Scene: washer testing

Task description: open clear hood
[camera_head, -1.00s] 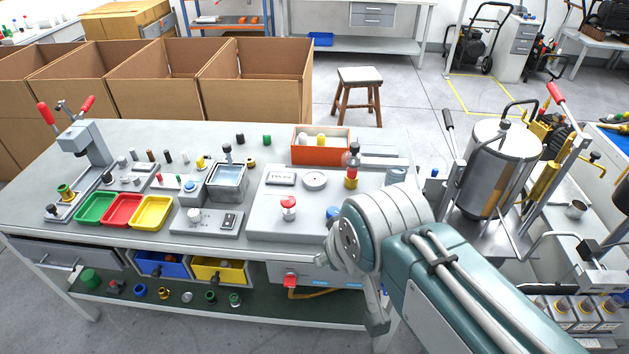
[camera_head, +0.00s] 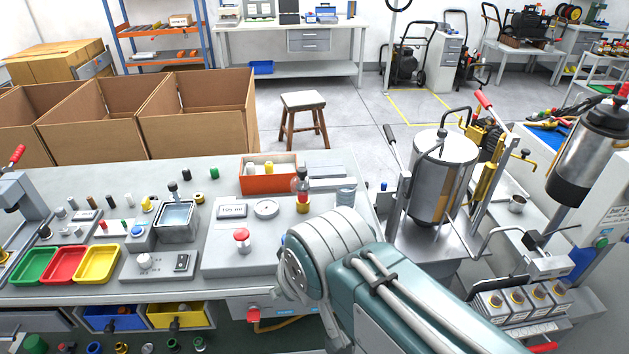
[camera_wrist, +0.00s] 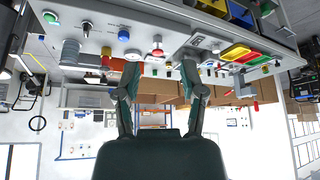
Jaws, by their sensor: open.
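A shiny cylinder (camera_head: 440,178) with a bent handle on top stands upright in a metal frame to the right of the workbench. It may be the hood, but I cannot tell for sure whether it is clear or mirrored metal. My gripper (camera_wrist: 160,74) shows in the wrist view with its two fingers apart and nothing between them. The wrist view is upside down, with the workbench along its top. In the head view my arm reaches over the front right of the bench, and my gripper is hidden. The cylinder is right of my arm, with a gap between them.
The workbench (camera_head: 100,180) carries colored trays, a red-knobbed box (camera_head: 240,240) and an orange bin (camera_head: 268,182). A dark-topped cylindrical machine (camera_head: 585,150) stands at far right. Cardboard boxes (camera_head: 200,120) are behind the bench. Open floor surrounds the stool (camera_head: 303,105).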

